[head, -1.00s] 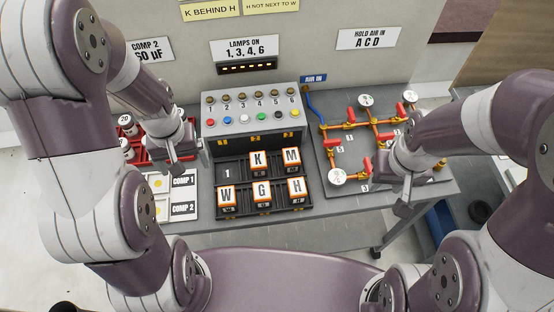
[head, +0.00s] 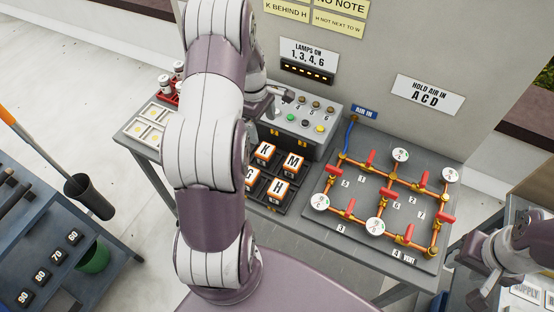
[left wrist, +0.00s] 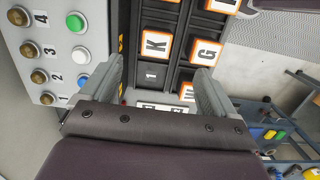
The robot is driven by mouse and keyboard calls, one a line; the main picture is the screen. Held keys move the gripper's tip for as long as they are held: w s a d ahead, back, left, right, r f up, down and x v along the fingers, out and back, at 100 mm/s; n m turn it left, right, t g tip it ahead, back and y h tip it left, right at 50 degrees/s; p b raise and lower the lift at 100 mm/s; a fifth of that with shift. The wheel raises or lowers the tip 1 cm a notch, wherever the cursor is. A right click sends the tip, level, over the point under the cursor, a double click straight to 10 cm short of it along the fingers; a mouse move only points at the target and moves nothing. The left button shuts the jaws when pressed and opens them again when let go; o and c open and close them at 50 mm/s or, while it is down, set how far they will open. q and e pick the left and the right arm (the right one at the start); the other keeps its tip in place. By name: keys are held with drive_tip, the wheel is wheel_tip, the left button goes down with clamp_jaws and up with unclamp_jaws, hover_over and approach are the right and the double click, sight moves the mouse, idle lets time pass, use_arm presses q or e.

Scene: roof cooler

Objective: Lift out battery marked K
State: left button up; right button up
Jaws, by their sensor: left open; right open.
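Battery K (head: 265,152) is an orange-and-white-topped block seated in the black battery tray (head: 262,202). It also shows in the left wrist view (left wrist: 157,44), beside the empty slot marked 1 (left wrist: 150,74). Battery M (head: 293,163), battery H (head: 278,188) and a partly covered battery G (head: 250,178) sit around it. Battery W (left wrist: 187,92) shows only in the left wrist view. My left gripper (left wrist: 158,70) is open and empty, its fingers either side of slot 1 and K's near edge in that view. My right gripper (head: 452,262) is open at the far right, away from the tray.
The button panel (head: 310,118) stands right behind the tray, close to my left gripper. The pipe board (head: 385,205) lies to the right. A note above reads K BEHIND H (head: 287,8). My left arm hides the tray's left part in the head view.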

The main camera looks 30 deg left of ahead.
sight(265, 149)
use_arm(q)
drive_tip(key=f, duration=0.1)
drive_tip(key=a+f+p, duration=0.1)
drive_tip(key=shift+s+f, duration=0.15)
drive_tip(key=shift+f, duration=0.25)
drive_tip(key=f, duration=0.1)
drive_tip(key=d+f+p, duration=0.1)
drive_tip(key=f, duration=0.3)
drive_tip(key=shift+w+d+f+p, duration=0.15)
drive_tip(key=shift+w+d+p, duration=0.1)
drive_tip(key=shift+p, duration=0.1)
drive_tip(key=f+p, duration=0.1)
drive_tip(key=f, duration=0.3)
drive_tip(key=shift+w+a+f+p, duration=0.2)
drive_tip(key=shift+p, duration=0.15)
drive_tip(key=shift+f, duration=0.25)
drive_tip(key=shift+d, duration=0.1)
drive_tip(key=shift+c, duration=0.3)
use_arm(e)
drive_tip(key=r, duration=0.2)
drive_tip(key=a+r, duration=0.1)
drive_tip(key=r, duration=0.1)
drive_tip(key=shift+r, duration=0.25)
use_arm(q)
drive_tip(key=c, duration=1.3)
use_arm(e)
drive_tip(key=shift+s, duration=0.1)
